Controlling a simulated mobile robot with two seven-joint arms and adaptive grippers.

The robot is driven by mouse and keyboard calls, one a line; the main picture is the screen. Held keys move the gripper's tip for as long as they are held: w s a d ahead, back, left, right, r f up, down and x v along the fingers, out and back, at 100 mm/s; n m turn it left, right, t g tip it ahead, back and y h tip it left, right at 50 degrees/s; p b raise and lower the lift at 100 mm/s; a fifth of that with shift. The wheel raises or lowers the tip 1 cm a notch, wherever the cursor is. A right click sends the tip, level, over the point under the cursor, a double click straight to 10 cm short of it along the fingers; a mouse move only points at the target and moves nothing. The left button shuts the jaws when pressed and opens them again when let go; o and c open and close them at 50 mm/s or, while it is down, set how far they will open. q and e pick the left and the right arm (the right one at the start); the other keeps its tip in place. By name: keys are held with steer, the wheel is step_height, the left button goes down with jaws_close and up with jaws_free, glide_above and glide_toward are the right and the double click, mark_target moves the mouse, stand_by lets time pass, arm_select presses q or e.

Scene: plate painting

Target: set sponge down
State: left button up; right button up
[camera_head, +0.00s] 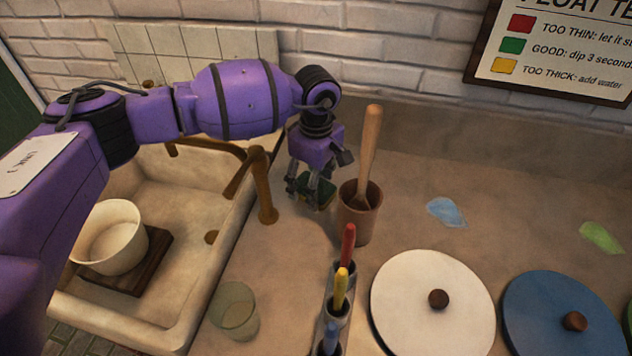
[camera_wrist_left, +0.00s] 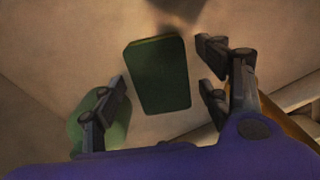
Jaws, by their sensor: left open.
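The sponge (camera_head: 322,190) is a small block with a dark green top. In the head view it is low at the counter between the brass tap and a brown cup, partly hidden by my left gripper (camera_head: 305,193). In the left wrist view the sponge (camera_wrist_left: 158,72) lies between and a little beyond the parted fingers of my left gripper (camera_wrist_left: 163,85), with a gap on each side. My left gripper is open and points down at it. It looks to rest on the counter (camera_head: 290,265). My right gripper is in neither view.
A brown cup (camera_head: 358,222) with a wooden-handled tool stands close right of my gripper. The tap (camera_head: 264,190) and sink (camera_head: 185,325) are at left. A glass (camera_head: 235,315), a holder of coloured pens (camera_head: 337,305) and round lids (camera_head: 432,330) are nearer.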

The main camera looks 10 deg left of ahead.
arm_select(q)
steer(key=shift+r, duration=0.1)
steer(key=shift+r, duration=0.3)
step_height(320, 180, up, 12)
steer(key=shift+f+b, duration=0.2)
steer(key=shift+b, duration=0.15)
stand_by(0.5)
